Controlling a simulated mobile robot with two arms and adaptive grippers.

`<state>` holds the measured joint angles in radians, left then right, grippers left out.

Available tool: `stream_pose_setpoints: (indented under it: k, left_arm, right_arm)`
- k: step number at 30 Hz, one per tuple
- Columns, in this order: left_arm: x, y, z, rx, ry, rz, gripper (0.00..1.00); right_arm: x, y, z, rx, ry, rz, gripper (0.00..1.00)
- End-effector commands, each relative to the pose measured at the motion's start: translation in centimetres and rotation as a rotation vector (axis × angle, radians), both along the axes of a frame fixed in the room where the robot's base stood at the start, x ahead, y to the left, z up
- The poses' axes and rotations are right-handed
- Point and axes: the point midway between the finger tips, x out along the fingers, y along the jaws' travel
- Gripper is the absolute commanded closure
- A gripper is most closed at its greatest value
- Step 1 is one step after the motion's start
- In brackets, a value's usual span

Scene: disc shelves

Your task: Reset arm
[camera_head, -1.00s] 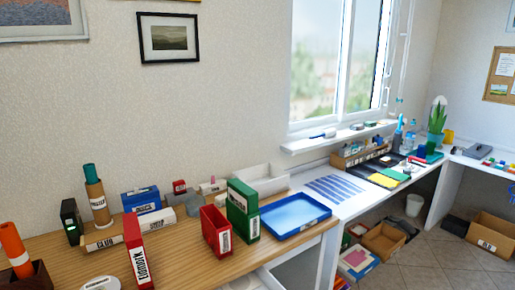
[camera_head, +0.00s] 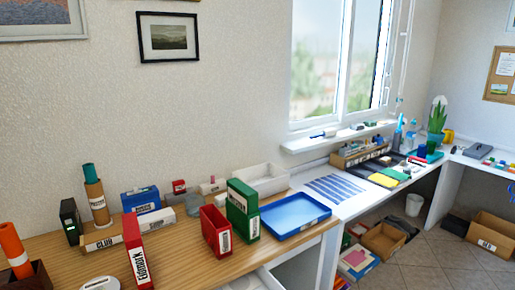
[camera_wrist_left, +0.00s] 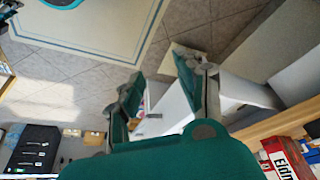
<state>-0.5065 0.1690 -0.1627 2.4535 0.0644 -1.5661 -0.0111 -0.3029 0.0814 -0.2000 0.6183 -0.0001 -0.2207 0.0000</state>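My left gripper (camera_wrist_left: 157,80) shows in the left wrist view with its two teal fingers spread apart. I see nothing between the fingertips; tiled floor and a white furniture part lie beyond them. The red Eldmark box (camera_wrist_left: 284,158) is at the lower right of that view, to the side of the gripper and apart from it. In the head view the same Eldmark box (camera_head: 138,255) stands upright on the wooden table (camera_head: 188,262). Neither arm shows in the head view, and my right gripper is in no view.
The wooden table also holds a red bin (camera_head: 216,232), a green box (camera_head: 242,212), a blue tray (camera_head: 293,217) and a brown tube (camera_head: 97,203). A white desk (camera_head: 345,206) runs along the window. Cardboard boxes (camera_head: 384,241) stand on the floor below it.

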Motion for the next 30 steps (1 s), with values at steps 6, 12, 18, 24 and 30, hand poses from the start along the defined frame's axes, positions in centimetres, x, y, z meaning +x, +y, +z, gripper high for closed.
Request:
stream_pose_setpoints:
  k: [6,12,18,24,30]
  left_arm:
    - [-1.7,1.7,-3.2,0.038,0.059,0.095,0.63]
    - [-0.9,1.5,-8.6,0.039,0.081,0.089,0.63]
    - [-1.0,1.4,-15.9,0.041,0.112,0.082,0.63]
    - [-3.8,1.7,-26.6,0.048,0.161,0.073,0.63]
    - [-10.2,2.7,-36.2,0.057,0.211,0.060,0.63]
  right_arm:
    - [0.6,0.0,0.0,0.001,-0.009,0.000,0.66]
    - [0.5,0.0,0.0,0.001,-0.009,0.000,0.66]
    - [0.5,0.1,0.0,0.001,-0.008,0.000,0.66]
    - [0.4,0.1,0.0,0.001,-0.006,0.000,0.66]
    - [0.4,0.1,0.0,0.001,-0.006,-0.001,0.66]
